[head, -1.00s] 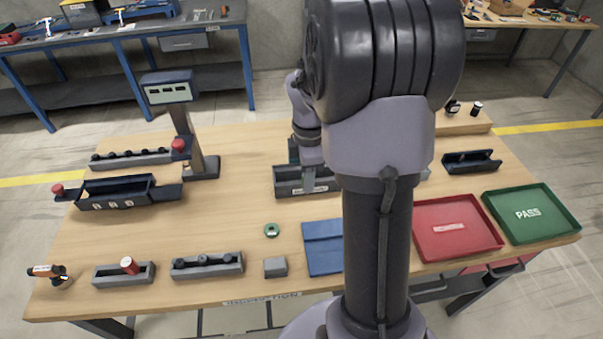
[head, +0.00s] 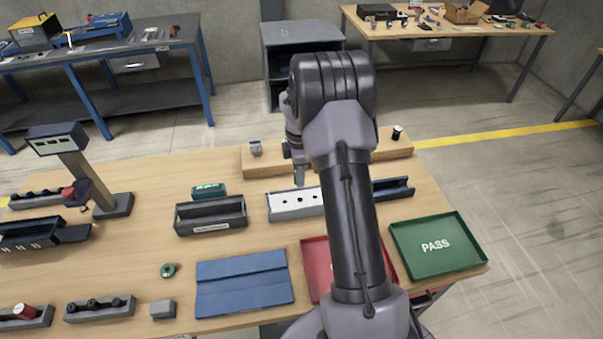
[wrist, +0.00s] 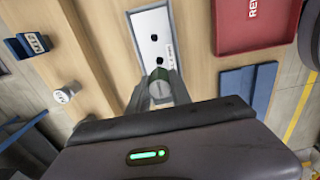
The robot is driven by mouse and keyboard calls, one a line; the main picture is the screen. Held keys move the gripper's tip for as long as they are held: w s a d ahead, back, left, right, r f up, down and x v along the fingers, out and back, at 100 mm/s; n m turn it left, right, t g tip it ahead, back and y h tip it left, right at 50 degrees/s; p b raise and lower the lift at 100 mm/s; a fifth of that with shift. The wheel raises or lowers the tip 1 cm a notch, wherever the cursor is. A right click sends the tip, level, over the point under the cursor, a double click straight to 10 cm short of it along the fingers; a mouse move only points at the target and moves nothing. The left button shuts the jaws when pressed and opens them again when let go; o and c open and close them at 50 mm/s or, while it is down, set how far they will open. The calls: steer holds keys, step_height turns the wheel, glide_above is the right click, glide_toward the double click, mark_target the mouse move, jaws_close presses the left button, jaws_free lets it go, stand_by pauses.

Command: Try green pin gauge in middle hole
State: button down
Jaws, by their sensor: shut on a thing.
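The white hole block (head: 290,205), with a row of dark holes along its top, stands on the wooden bench behind the red tray. It also shows in the wrist view (wrist: 141,28), with two dark holes in clear sight beyond my fingers. My gripper (head: 300,180) is above this block, pointing down. In the wrist view its two fingers are shut on a round-topped piece, the pin gauge (wrist: 158,75), which looks grey-green from above. The gauge's lower end is hidden, so I cannot tell whether it touches the block or which hole it is over.
The red tray (head: 316,262) and green PASS tray (head: 480,262) lie at the front right. A dark bin (head: 210,218) stands left of the block, with a blue mat (head: 240,285) in front. A wooden ledge (head: 280,165) runs behind the block.

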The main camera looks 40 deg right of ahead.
steer(key=shift+d+f+b, duration=0.1)
steer(key=shift+f+b, duration=1.4)
steer(key=shift+f, duration=1.2)
steer(key=shift+f+b, duration=0.5)
steer(key=shift+f, duration=0.7)
steer(key=shift+r, duration=0.1)
stand_by(0.7)
steer(key=shift+r+p, duration=2)
steer(key=shift+r, duration=0.45)
